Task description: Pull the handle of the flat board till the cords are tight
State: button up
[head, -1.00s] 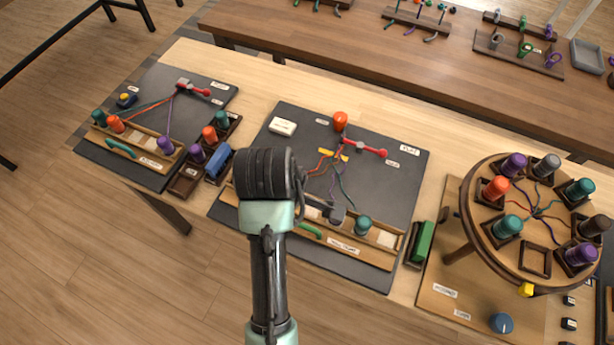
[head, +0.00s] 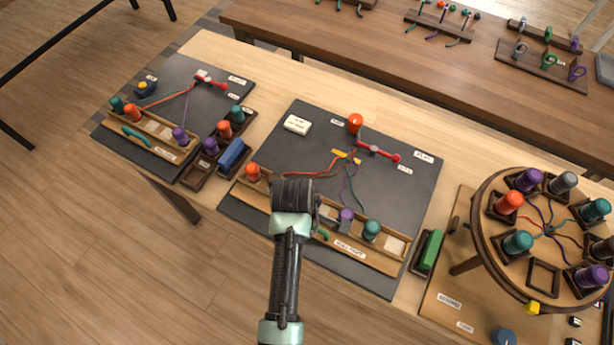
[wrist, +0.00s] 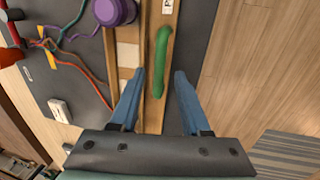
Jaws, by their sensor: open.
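The flat board is the dark middle board (head: 300,135) with a wooden slotted bar (head: 378,257) along its front edge. Its green handle (head: 322,235) is partly covered by my arm in the head view. In the wrist view the handle (wrist: 161,60) lies between the fingers of my open gripper (wrist: 160,74), along their direction. I cannot tell the height gap. An orange spool (head: 253,172), a purple spool (head: 346,215) and a teal spool (head: 371,230) sit in the bar. Orange, purple and green cords (wrist: 75,60) run to a yellow piece (head: 345,156), with bends and curves.
A similar board (head: 185,105) lies to the left. A round braiding stand (head: 530,285) with several spools stands at right. A green block (head: 430,250) and a blue block (head: 231,155) flank the middle board. The floor in front is clear.

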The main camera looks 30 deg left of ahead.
jog(key=shift+f, duration=0.25)
grip_shut()
dwell(1.4)
